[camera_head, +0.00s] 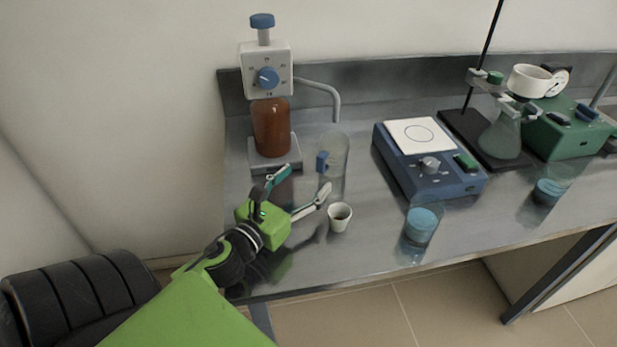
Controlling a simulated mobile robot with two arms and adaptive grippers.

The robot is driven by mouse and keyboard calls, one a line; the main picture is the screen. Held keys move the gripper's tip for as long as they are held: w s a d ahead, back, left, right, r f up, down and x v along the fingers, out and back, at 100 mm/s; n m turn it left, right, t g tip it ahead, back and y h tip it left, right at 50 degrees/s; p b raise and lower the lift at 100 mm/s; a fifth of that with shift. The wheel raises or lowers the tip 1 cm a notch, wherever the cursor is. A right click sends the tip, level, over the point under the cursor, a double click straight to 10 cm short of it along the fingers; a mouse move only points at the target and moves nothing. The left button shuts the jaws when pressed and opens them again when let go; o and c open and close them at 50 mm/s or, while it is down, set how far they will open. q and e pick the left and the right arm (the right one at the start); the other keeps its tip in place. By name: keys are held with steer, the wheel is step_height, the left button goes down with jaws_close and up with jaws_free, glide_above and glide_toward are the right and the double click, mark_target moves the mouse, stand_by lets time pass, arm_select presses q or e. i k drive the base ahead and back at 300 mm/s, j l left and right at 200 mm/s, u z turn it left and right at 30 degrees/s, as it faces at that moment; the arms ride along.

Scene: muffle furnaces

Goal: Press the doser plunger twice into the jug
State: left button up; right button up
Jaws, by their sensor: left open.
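The doser (267,85) stands at the back left of the bench, a white head with a blue dial on a brown bottle. Its plunger (262,22) is up, with a blue cap on a pale stem. A grey spout tube curves from the head to the right and down. The clear jug (334,155) with a blue handle stands right of the bottle, near the spout's end; I cannot tell if it is exactly under it. My left gripper (301,183) is open and empty, in front of the doser and jug, well below the plunger. My right gripper is not in view.
A small white cup (339,217) stands just right of my left gripper. A blue hotplate (428,162), beakers of blue liquid (421,224) (547,191), a flask on a stand (501,135) and a green device (569,130) fill the right side.

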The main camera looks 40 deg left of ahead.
mark_target(262, 22)
steer(key=k+j, duration=0.1)
steer(key=j, duration=0.25)
steer(key=k+j, duration=0.15)
steer(key=j, duration=0.15)
steer(key=k+j, duration=0.1)
steer(key=j, duration=0.25)
steer(key=k+j, duration=0.1)
steer(key=j, duration=0.25)
